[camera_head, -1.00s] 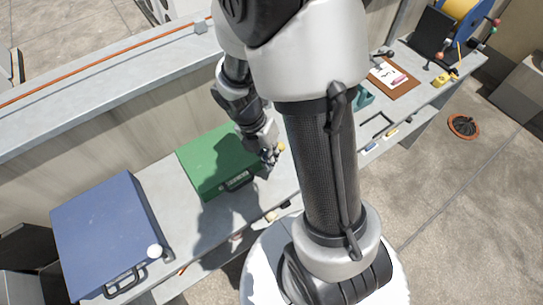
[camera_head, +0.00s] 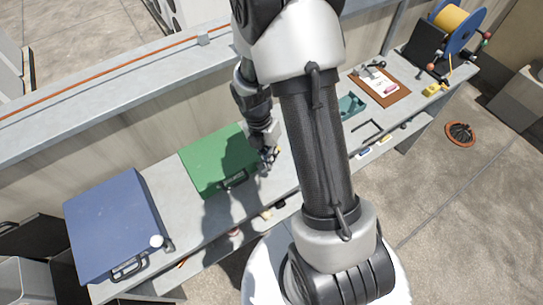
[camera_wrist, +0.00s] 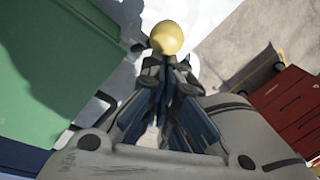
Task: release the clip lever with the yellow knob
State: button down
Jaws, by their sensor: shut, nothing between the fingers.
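The yellow knob (camera_wrist: 166,37) shows in the wrist view, just past my fingertips. The lever under it is mostly hidden by my fingers. My gripper (camera_wrist: 168,68) is shut and empty, with its tips right at the near side of the knob; I cannot tell whether they touch. In the head view my gripper (camera_head: 268,158) is at the right edge of the green case (camera_head: 215,160), and the knob is not clearly visible behind it. The green case is closed and also fills the left of the wrist view (camera_wrist: 55,75).
To the right are a teal tray (camera_head: 350,106), a clipboard (camera_head: 380,88) and a cable reel (camera_head: 458,22). Red drawers (camera_wrist: 290,115) show in the wrist view.

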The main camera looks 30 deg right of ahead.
jog(key=shift+w+d+f+p, duration=0.1)
jog(key=shift+d+f+p, duration=0.1)
jog(key=shift+d+p, duration=0.35)
jog(key=shift+d+f+p, duration=0.2)
jog(key=shift+d+p, duration=0.25)
jog(key=shift+d, duration=0.2)
jog(key=shift+a, duration=0.15)
jog(key=shift+a, duration=0.65)
jog(key=shift+a, duration=0.1)
